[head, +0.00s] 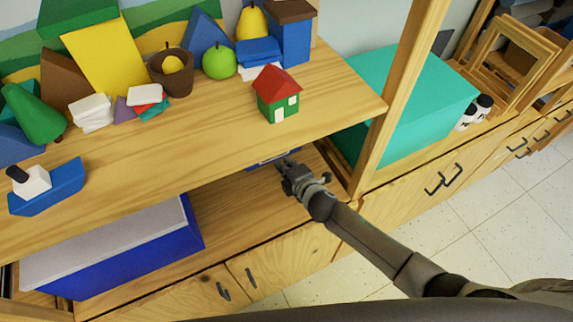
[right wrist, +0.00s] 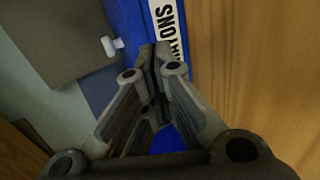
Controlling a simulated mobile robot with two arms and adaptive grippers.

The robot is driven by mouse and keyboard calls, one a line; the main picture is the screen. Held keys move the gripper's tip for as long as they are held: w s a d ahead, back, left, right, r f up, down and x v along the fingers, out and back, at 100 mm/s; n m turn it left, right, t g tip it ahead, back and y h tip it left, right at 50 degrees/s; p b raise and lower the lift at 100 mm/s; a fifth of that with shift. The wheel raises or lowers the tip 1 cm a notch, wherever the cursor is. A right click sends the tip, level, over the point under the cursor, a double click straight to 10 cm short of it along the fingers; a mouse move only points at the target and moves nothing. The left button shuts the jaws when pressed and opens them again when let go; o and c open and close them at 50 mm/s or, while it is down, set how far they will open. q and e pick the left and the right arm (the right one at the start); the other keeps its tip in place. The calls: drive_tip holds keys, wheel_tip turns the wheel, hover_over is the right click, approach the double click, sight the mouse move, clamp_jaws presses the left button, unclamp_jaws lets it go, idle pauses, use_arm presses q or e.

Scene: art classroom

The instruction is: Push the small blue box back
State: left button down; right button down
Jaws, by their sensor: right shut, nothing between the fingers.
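The small blue box (head: 262,160) is on the lower shelf, and only a sliver of it shows beneath the upper shelf's edge in the head view. My right gripper (head: 284,164) reaches in under the upper shelf from the right. Its closed fingertips (right wrist: 155,50) are at the box's labelled face; I cannot tell whether they touch it. Nothing is held. My left gripper is not in view.
A larger blue box (head: 180,238) with a pale top stands left on the lower shelf (head: 250,200). The upper shelf (head: 200,135) overhangs my gripper and holds a toy house (head: 278,97), a boat and blocks. A wooden post (head: 397,95) and teal box (head: 425,95) stand right.

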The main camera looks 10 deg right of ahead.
drive_tip(key=shift+s+d+p, duration=0.2)
drive_tip(key=shift+s+d, duration=0.1)
drive_tip(key=shift+s, duration=0.55)
drive_tip(key=shift+s+d+p, duration=0.2)
drive_tip(key=shift+s+d, duration=0.1)
drive_tip(key=shift+s, duration=0.6)
drive_tip(key=shift+s+d+p, duration=0.2)
drive_tip(key=shift+s+d, duration=0.1)
drive_tip(key=shift+s, duration=0.55)
drive_tip(key=s, duration=0.1)
drive_tip(key=s+d, duration=0.1)
drive_tip(key=s, duration=0.1)
drive_tip(key=s+d, duration=0.1)
drive_tip(key=s, duration=0.1)
drive_tip(key=shift+s, duration=0.2)
drive_tip(key=s+d, duration=0.3)
drive_tip(key=s, duration=0.5)
drive_tip(key=shift+s+b, duration=0.2)
drive_tip(key=shift+b, duration=0.1)
